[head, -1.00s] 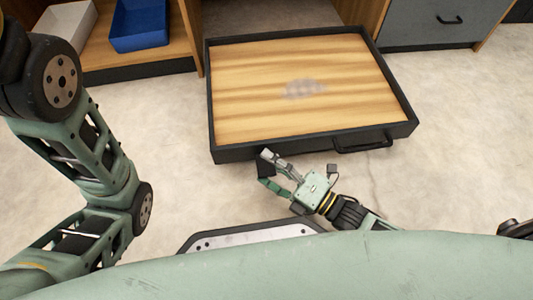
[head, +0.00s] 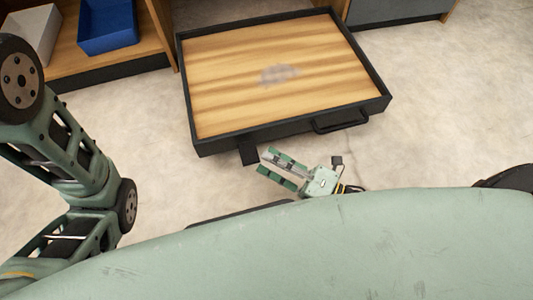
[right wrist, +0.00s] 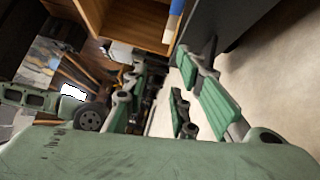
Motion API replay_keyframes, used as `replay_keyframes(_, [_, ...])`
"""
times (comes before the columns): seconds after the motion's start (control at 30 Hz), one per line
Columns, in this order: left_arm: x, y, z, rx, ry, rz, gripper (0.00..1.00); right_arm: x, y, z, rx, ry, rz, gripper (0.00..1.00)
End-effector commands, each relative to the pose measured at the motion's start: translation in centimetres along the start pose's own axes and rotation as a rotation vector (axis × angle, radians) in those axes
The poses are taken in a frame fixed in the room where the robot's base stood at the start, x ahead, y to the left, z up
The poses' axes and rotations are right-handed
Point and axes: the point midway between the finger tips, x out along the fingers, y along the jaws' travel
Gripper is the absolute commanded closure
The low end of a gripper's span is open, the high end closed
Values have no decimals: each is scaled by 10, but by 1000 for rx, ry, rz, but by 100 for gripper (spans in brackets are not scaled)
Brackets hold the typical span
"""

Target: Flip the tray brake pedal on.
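The tray (head: 292,134) is a wide wooden board in a dark frame, low over the floor. Its dark side also shows in the right wrist view (right wrist: 243,28). The brake pedal (head: 247,152) is a small dark tab projecting from the tray's front edge, left of the handle; I cannot tell whether it is up or down. My right gripper (head: 263,162) is open and empty, its two green fingers pointing left just right of the pedal; contact cannot be told. Its fingers also fill the middle of the right wrist view (right wrist: 184,80). My left gripper is out of view.
The tray's dark handle (head: 341,122) juts from the front edge at the right. A wooden shelf (head: 66,57) with a blue bin (head: 107,43) and a white bin (head: 30,33) stands at the back left. Pale floor (head: 440,100) is clear to the right.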

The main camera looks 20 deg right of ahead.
Motion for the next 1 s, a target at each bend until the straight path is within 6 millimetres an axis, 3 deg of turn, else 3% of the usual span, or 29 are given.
replay_keyframes(0.33, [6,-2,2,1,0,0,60,-21,1,0,1,1,-3,75])
replay_keyframes(1.0, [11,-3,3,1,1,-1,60,-22,1,0,1,1,-3,75])
